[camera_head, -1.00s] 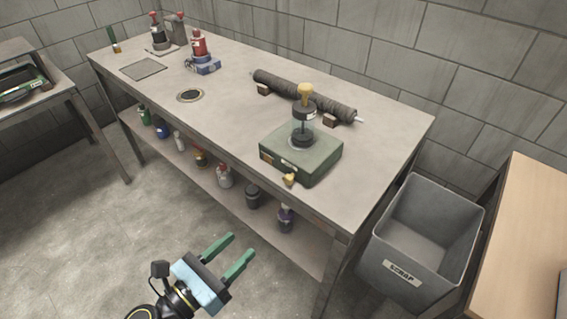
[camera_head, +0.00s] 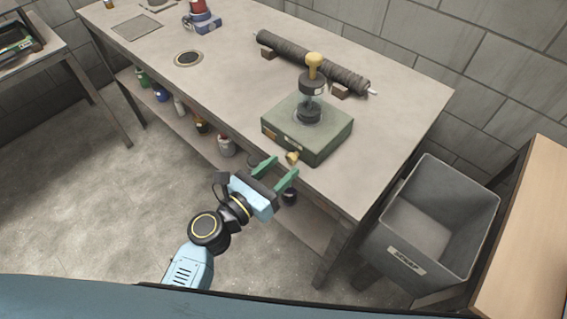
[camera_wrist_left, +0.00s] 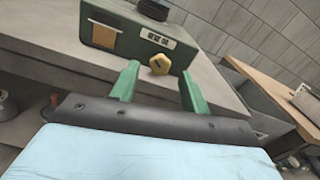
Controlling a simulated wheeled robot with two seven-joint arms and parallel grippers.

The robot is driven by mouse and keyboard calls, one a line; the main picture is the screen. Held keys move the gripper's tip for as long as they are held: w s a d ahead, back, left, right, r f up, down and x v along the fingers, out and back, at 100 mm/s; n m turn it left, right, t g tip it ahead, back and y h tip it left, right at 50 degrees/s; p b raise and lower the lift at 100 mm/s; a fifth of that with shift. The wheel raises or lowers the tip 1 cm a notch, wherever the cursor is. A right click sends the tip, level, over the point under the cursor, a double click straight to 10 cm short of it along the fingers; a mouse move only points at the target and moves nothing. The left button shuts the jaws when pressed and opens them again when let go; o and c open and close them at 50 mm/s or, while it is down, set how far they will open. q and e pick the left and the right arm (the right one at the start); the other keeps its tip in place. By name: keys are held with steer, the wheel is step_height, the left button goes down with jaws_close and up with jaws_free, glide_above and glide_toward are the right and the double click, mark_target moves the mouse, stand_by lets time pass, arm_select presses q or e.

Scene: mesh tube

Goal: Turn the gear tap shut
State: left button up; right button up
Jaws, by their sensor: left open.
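The gear tap is a small yellow knob (camera_head: 292,157) on the front face of a green box (camera_head: 308,128) that stands near the table's front edge. In the left wrist view the yellow knob (camera_wrist_left: 159,64) shows beyond my fingertips, roughly between them, beside a small label plate. My left gripper (camera_head: 277,168) has green fingers and is open and empty. Its fingertips are close to the knob, and I cannot tell from these views whether they touch it. My right gripper is not in view.
A dark mesh roller (camera_head: 310,62) lies on blocks behind the box. A grey scrap bin (camera_head: 437,215) stands right of the table (camera_head: 235,83). Bottles sit on the lower shelf. A wooden surface (camera_head: 525,230) is at the far right. Floor left of my arm is clear.

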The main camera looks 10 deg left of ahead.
arm_select(q)
steer(key=shift+x, duration=0.9)
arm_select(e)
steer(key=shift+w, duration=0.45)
arm_select(q)
steer(key=shift+c, duration=0.3)
